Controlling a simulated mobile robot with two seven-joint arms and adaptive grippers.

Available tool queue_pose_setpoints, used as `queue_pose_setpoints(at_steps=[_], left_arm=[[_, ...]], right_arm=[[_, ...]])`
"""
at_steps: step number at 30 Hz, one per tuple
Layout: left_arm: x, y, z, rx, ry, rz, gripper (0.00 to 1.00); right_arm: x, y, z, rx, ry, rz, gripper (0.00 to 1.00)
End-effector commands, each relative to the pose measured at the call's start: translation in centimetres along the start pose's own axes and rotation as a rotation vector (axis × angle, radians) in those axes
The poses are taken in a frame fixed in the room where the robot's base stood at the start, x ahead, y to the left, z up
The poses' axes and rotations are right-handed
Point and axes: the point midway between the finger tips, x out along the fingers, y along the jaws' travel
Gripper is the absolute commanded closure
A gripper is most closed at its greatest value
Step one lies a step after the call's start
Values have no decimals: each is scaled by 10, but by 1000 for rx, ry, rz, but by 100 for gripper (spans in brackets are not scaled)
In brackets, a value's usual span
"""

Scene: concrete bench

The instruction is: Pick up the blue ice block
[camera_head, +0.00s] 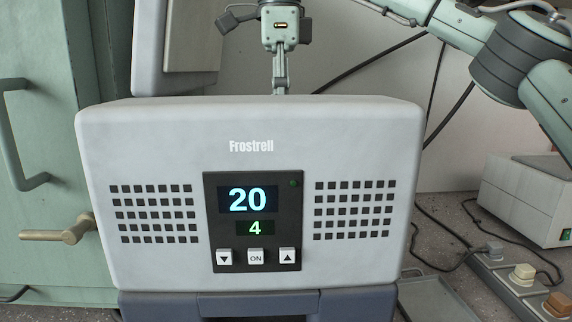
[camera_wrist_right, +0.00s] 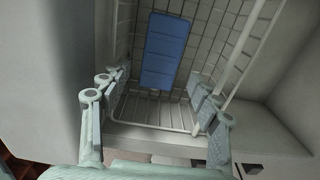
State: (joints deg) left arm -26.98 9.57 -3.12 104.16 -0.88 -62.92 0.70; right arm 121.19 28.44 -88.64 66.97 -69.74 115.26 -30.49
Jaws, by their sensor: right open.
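The blue ice block (camera_wrist_right: 166,50) is in the right wrist view, a long segmented bar inside a white wire basket (camera_wrist_right: 150,108) in a pale, tile-walled chamber. My right gripper (camera_wrist_right: 155,112) is open, its two fingers spread to either side at the chamber's near edge, with the block ahead between them and apart from both. In the head view my right gripper (camera_head: 280,88) hangs behind the grey Frostrell machine (camera_head: 350,125), its fingertips hidden by the housing. The block is not visible in the head view. My left gripper is not in view.
The machine's front panel (camera_head: 252,222) shows 20 and 4, with buttons below. A raised lid (camera_head: 146,45) stands behind at the left. A green cabinet (camera_head: 40,130) with handles is at far left. A white box (camera_head: 530,195) and a switch strip (camera_head: 520,282) are at right.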

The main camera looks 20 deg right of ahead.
Motion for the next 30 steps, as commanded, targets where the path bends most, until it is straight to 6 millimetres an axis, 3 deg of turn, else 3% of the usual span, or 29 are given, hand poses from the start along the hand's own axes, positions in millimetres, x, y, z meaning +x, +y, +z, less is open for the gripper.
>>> queue_pose_setpoints(at_steps=[18,26,30], left_arm=[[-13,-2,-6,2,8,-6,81],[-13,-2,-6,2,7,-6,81],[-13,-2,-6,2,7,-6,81]], right_arm=[[74,-1,-1,-2,-3,0,38],[78,-1,-1,-1,-4,-1,38],[78,-1,-1,-1,-4,-1,52]])
